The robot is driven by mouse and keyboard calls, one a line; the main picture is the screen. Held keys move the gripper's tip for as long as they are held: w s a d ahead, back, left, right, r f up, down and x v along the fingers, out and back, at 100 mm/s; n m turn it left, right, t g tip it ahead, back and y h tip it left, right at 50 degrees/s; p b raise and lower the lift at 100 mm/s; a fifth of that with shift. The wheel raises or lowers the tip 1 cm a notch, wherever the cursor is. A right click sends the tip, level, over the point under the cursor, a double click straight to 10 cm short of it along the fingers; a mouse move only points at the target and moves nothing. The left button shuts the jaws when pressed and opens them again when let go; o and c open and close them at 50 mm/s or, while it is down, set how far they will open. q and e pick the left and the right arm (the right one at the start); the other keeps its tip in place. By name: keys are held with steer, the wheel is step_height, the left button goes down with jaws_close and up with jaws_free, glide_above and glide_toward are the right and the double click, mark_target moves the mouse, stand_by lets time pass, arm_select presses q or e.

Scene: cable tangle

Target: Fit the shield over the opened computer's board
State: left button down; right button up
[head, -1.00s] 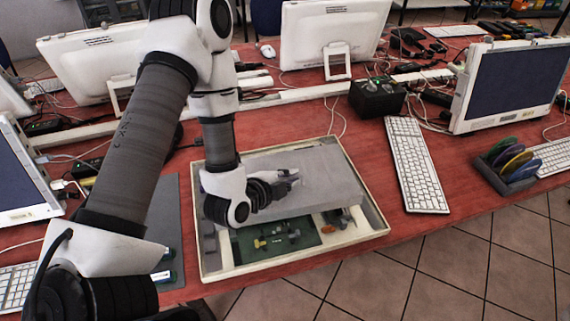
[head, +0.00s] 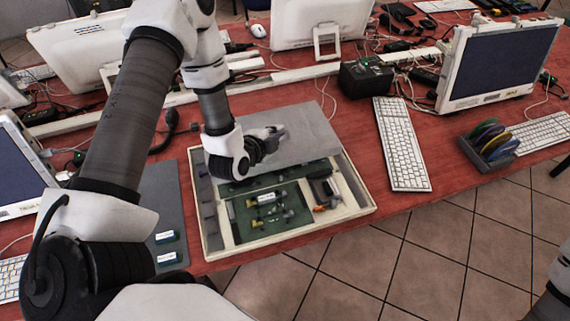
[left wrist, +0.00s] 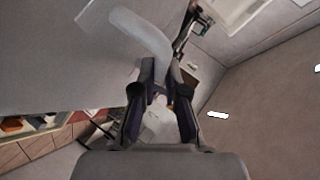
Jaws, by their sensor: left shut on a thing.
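The shield is a flat grey plate (head: 305,128), held above the back part of the opened computer (head: 369,206), a cream open case. My left gripper (head: 274,138) is shut on the shield at its upper side. In the left wrist view, the plate (left wrist: 50,60) fills the left side, and a pale curved strip (left wrist: 140,30) runs towards the fingers (left wrist: 162,88). The green board (head: 270,228) shows in the front of the case, with small parts on it. The plate and my gripper hide the back of the case. My right gripper is not in view.
A white keyboard (head: 402,145) lies right of the case. A black box (head: 366,80) stands behind it. A grey mat (head: 160,205) with two small green items lies left. A rack of coloured discs (head: 490,148) stands further right. The table's front edge is close to the case.

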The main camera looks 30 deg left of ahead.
arm_select(q)
steer(key=shift+w+a+r, duration=0.1)
steer(key=shift+w+a, duration=0.15)
steer(key=shift+a, duration=0.1)
steer(key=shift+d, duration=0.1)
step_height(320, 180, down, 6)
steer(key=b, duration=0.6)
steer(key=shift+f+b, duration=0.45)
steer(key=shift+f, duration=0.25)
steer(key=shift+f, duration=0.6)
